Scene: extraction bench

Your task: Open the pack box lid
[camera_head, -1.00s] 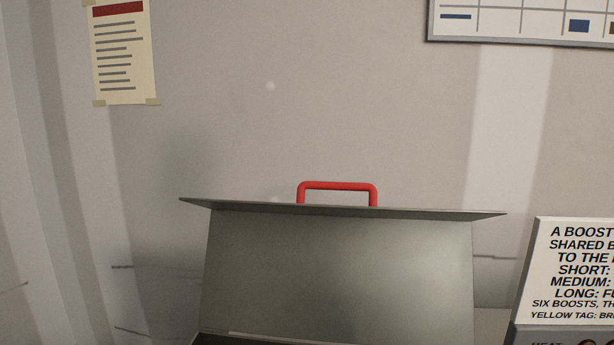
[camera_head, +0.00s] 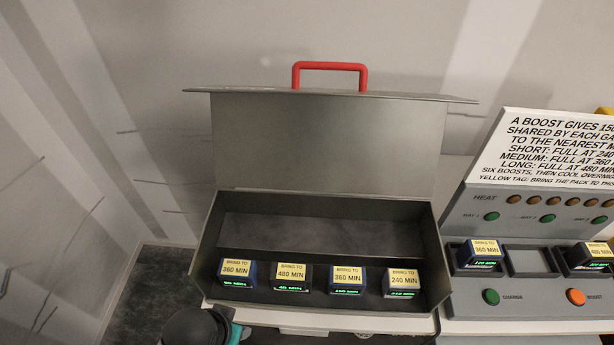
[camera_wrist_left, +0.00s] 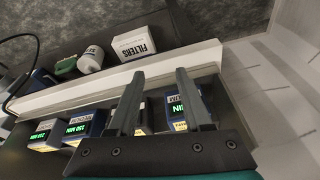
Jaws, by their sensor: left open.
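The pack box (camera_head: 215,235) stands open on the bench, with its grey lid (camera_head: 320,145) raised upright at the back. The red handle (camera_head: 330,67) is at the lid's top edge. Several packs with yellow tags and green displays sit in a row along the box front, such as the 480 MIN pack (camera_head: 291,277). In the left wrist view, my left gripper (camera_wrist_left: 157,80) is open, its two fingers apart with nothing gripped between them. Packs (camera_wrist_left: 85,128) show behind and beside its fingers. My right gripper is not in view.
Right of the box is a charging console (camera_head: 500,280) with more packs, buttons and a text sign (camera_head: 550,150). The left wrist view shows a white FILTERS box (camera_wrist_left: 140,42) and a white jar (camera_wrist_left: 90,60) beyond the pale bench edge. The wall is close behind the lid.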

